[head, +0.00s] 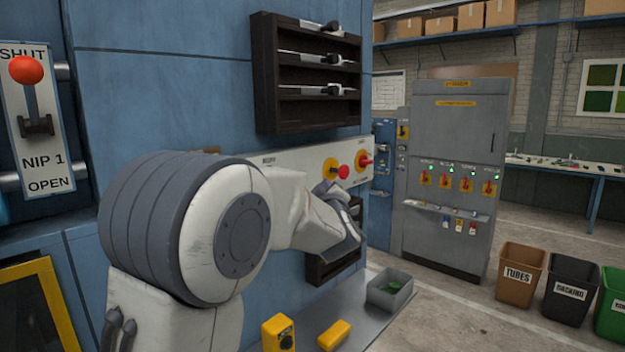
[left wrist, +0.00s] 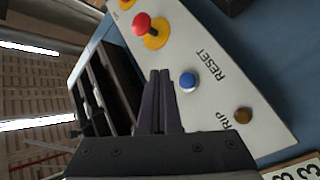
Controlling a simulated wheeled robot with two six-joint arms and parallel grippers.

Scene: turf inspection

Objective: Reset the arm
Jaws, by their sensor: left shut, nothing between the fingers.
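A pale control panel (head: 290,155) is on the blue machine wall; it also shows in the left wrist view (left wrist: 215,105). There a blue button (left wrist: 188,81) sits beside the word RESET. A red mushroom button (left wrist: 142,23) stands on a yellow disc; red controls (head: 343,172) show in the head view. My left gripper (left wrist: 160,75) is shut and empty, its tips just left of the blue button in the wrist view; I cannot tell contact. My arm hides part of the panel in the head view.
A dark rack (head: 265,75) with tools hangs above the panel. A lever with a red knob (head: 26,69) is at left, knob at SHUT. A grey bin (head: 389,290) and yellow items (head: 334,335) sit below. A grey cabinet (head: 450,180) and labelled bins (head: 520,275) stand right.

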